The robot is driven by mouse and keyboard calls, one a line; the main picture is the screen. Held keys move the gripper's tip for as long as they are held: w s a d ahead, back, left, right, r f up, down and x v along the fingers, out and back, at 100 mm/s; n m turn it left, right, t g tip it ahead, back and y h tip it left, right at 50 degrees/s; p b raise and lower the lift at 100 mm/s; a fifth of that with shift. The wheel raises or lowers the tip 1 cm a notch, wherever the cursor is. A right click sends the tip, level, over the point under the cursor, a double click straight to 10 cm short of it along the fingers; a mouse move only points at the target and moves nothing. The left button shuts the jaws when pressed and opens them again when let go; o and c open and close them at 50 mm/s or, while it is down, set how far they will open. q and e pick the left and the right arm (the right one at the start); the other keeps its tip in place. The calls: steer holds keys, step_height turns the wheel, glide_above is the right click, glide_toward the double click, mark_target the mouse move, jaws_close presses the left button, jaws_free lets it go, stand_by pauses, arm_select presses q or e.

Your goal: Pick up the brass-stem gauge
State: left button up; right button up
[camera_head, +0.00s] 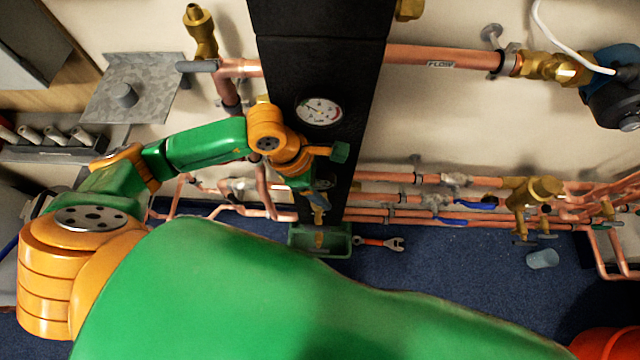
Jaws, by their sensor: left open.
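A round gauge with a white dial (319,111) shows against the black column, facing me. Its stem cannot be made out, so I cannot tell whether it is brass. My left gripper (316,190) is below and apart from this dial, pointing down in front of the column. It is open; its fingers are small and partly hidden by the wrist. A small brass-coloured piece (319,239) shows in the green tray (338,252) on the floor below the gripper. I cannot tell what this piece is. My right gripper is not in view.
A copper pipe (440,58) runs right from the column to a blue-black pump (614,88). Several lower pipes (395,178) cross the wall. An orange-handled wrench (380,243) lies beside the tray. A grey cup (542,259) and a red bucket (605,343) stand at right.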

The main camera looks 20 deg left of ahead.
arm_select(q)
steer(key=shift+d+f, duration=0.15)
steer(key=shift+f, duration=0.05)
jaws_close()
steer(key=shift+w+r, duration=0.1)
